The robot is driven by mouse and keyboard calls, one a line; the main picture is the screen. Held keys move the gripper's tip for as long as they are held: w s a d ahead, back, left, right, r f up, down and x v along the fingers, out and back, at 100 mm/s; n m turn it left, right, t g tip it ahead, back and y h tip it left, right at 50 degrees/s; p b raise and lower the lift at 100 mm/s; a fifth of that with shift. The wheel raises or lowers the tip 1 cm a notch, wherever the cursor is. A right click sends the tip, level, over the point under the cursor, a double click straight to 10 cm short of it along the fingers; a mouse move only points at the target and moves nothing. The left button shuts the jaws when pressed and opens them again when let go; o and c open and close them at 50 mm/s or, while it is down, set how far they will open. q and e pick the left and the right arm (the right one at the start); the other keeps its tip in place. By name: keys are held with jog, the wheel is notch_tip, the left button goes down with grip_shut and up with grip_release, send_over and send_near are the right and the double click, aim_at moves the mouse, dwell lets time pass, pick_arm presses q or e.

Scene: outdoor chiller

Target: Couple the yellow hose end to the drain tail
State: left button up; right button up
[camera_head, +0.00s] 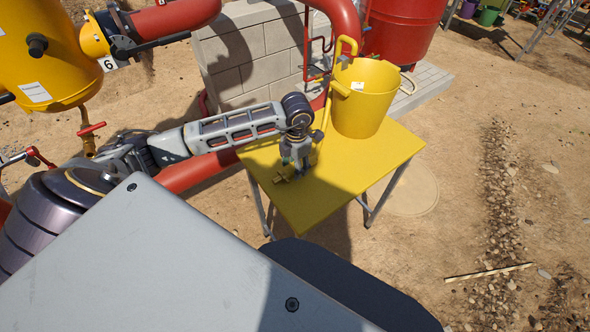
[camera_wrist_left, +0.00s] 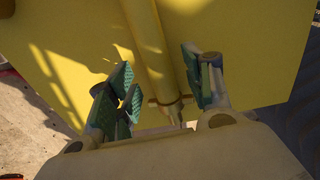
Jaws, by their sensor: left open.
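My left gripper (camera_head: 297,168) points down over the yellow table (camera_head: 350,175) in the head view. In the left wrist view, its green-padded fingers (camera_wrist_left: 160,88) are open, one on each side of the yellow hose end (camera_wrist_left: 152,45). The hose end has a collar and a narrower tip near the palm; I cannot tell whether any pad touches it. In the head view, a small brass-yellow piece (camera_head: 281,179) shows beside the gripper. A brass pipe with a red handle (camera_head: 91,129), which looks like the drain tail, hangs under the yellow tank (camera_head: 40,50) at the left.
A yellow bucket (camera_head: 366,105) stands on the table's far side with yellow hose hooked over its rim. A block wall (camera_head: 245,60), red pipes (camera_head: 195,172) and a red tank (camera_head: 403,30) lie behind.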

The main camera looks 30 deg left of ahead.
pick_arm(q)
jog(key=shift+f, duration=0.85)
grip_shut()
